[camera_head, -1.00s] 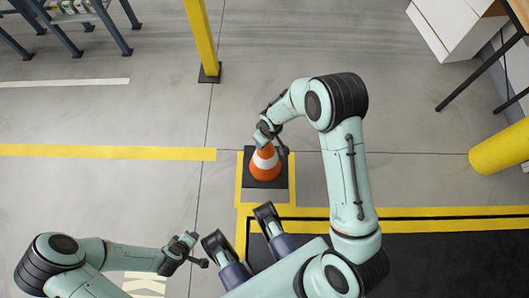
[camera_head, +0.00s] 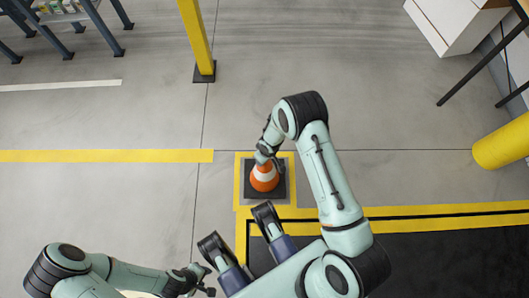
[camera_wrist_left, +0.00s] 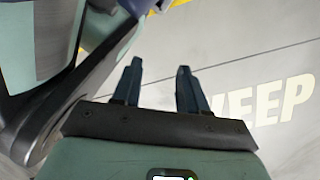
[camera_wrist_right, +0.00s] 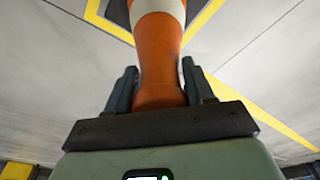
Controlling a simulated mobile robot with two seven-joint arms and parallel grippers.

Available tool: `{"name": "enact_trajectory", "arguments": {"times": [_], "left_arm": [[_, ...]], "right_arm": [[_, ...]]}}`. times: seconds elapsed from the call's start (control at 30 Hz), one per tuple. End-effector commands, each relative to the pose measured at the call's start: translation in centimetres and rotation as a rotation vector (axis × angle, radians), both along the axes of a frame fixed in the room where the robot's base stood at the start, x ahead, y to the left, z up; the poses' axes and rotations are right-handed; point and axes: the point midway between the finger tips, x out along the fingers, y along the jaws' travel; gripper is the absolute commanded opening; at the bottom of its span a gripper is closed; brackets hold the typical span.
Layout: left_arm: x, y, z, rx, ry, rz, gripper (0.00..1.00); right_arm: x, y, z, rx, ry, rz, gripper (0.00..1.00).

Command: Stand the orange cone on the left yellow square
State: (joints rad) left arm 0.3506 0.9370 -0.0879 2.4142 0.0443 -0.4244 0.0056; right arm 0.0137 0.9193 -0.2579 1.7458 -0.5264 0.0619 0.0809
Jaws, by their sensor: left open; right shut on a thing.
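The orange cone (camera_head: 264,178) with white bands and a dark square base is upright at the middle of the head view. Its base lies inside the outline of a yellow square (camera_head: 239,185), with yellow visible on all sides. Whether the base touches the floor I cannot tell. My right gripper (camera_head: 267,158) is shut on the cone's upper part; the right wrist view shows the cone (camera_wrist_right: 158,55) between both fingers. My left gripper (camera_head: 207,281) is open and empty at the lower left, away from the cone; its spread fingers (camera_wrist_left: 160,75) show in the left wrist view.
A yellow post (camera_head: 196,35) stands behind. A yellow floor stripe (camera_head: 105,156) runs left. A black mat (camera_head: 450,258) with a yellow border lies at lower right. A yellow cylinder (camera_head: 502,145) stands at the right edge. Floor around the square is open behind and left.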

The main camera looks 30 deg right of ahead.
Motion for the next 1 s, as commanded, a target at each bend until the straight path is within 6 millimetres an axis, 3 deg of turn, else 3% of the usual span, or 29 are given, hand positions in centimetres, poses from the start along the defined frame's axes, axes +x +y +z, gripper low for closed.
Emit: {"name": "enact_trajectory", "arguments": {"times": [0.17, 0.53, 0.57, 0.6, 0.63, 1.0], "left_arm": [[-1.6, 0.2, -0.8, -0.003, 0.052, 0.006, 0.43], [-1.6, 0.2, -0.7, -0.004, 0.053, 0.006, 0.43], [-1.6, 0.2, -0.7, -0.004, 0.053, 0.006, 0.43], [-1.6, 0.2, -0.7, -0.004, 0.053, 0.006, 0.43], [-1.6, 0.2, -0.7, -0.004, 0.053, 0.005, 0.43], [-1.5, 0.2, -0.6, -0.004, 0.050, 0.005, 0.43]], "right_arm": [[0.0, 0.0, -2.6, -0.001, 0.000, 0.000, 0.00], [0.1, 0.0, -2.9, -0.001, -0.001, -0.001, 0.00], [0.0, 0.0, -2.9, 0.000, 0.001, -0.001, 0.59], [0.0, 0.0, -2.9, 0.000, 0.001, -0.001, 0.72], [0.0, 0.0, -2.9, 0.000, 0.001, -0.001, 0.79], [0.0, 0.0, -2.3, 0.000, 0.001, -0.001, 0.79]]}}
